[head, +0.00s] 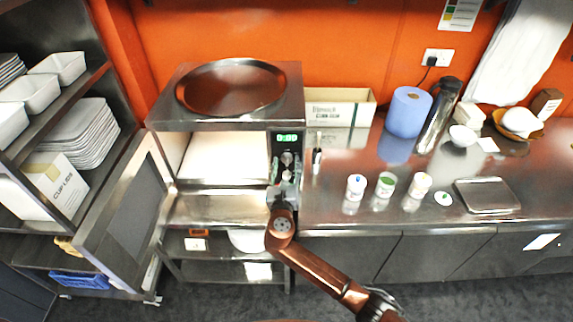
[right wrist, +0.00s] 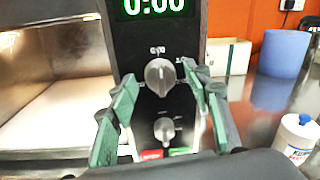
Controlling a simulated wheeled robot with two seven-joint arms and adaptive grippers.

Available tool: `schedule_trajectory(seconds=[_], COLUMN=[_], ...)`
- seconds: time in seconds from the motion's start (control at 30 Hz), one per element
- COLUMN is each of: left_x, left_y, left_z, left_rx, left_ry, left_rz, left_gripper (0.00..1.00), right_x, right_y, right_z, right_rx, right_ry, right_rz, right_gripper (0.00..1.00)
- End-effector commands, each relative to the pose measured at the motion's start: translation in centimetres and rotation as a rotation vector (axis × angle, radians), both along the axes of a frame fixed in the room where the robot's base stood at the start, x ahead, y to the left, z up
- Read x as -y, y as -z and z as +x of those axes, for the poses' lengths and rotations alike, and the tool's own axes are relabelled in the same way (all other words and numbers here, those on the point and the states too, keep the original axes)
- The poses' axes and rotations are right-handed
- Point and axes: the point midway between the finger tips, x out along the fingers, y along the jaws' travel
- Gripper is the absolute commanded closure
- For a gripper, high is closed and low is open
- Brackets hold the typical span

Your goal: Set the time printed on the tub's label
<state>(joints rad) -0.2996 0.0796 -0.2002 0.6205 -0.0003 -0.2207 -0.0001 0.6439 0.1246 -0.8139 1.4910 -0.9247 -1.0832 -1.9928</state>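My left gripper is not in view.
A blue roll (head: 408,111), a cardboard box (head: 340,107) and a metal tray (head: 487,195) are farther right. A shelf of white dishes (head: 58,68) stands left of the open door.

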Motion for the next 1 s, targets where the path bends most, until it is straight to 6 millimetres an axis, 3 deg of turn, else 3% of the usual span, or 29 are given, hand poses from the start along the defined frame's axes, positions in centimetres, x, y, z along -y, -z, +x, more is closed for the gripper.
schedule_trajectory(seconds=[0.6,1.0], left_x=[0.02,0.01], left_y=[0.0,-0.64], left_z=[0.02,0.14], left_rx=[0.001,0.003], left_ry=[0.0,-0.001], left_rz=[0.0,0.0], left_gripper=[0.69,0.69], right_x=[0.0,-0.04], right_y=[0.01,-0.12], right_z=[-0.04,-0.07], right_rx=[0.0,-0.001], right_ry=[0.0,0.0], right_rz=[0.0,0.078], right_gripper=[0.97,0.97])
